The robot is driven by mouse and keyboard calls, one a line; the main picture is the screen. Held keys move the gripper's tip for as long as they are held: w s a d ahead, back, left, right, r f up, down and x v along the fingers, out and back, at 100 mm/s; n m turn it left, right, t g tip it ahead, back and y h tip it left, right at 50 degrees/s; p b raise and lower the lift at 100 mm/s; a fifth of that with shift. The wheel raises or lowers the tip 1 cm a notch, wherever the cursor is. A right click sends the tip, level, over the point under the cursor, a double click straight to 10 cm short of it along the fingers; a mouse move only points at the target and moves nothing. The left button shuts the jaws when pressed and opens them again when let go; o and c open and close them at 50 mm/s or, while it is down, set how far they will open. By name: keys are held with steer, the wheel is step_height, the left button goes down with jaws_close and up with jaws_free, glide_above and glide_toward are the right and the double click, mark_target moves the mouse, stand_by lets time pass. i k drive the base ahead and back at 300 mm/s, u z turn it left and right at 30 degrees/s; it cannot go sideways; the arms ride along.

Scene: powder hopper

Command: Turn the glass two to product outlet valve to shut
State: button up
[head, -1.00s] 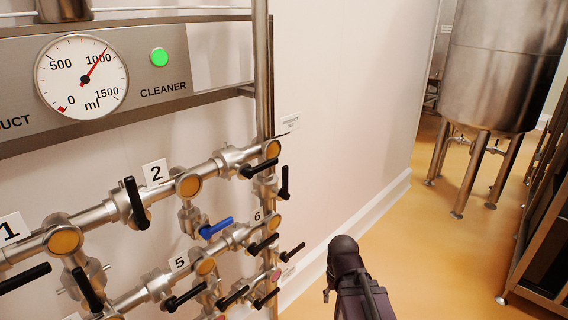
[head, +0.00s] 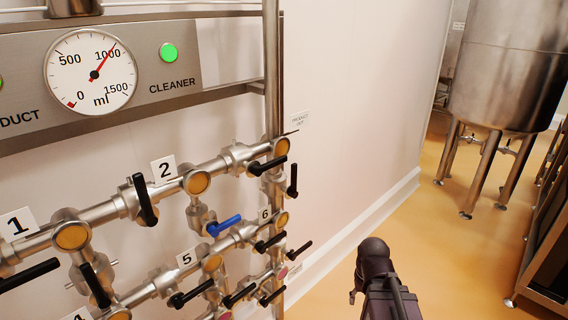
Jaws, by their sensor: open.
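Sight glass two (head: 197,182), a round amber glass by the "2" label (head: 163,169), sits on the upper pipe. To its right the pipe runs through a steel valve body (head: 238,156) towards another amber glass (head: 281,147) near the small product out sign (head: 300,120). A black lever (head: 267,166) just below that glass points roughly along the pipe; it seems to belong to this valve, but I cannot be sure. A blue lever (head: 224,225) is below glass two. My gripper is not in view; only a dark part of my arm shows at the bottom, apart from the pipes.
A black lever (head: 145,200) stands crosswise left of glass two. Another black lever (head: 292,180) is upright at the right post (head: 272,80). Several lower levers crowd beneath. The gauge (head: 91,72) reads near 1000. Open floor (head: 440,240) lies right, before a steel tank (head: 510,80).

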mark_target(257, 170)
steer(key=z, duration=0.1)
steer(key=k, duration=1)
steer(key=u, duration=0.45)
steer(key=i, duration=1)
steer(key=u, duration=0.05)
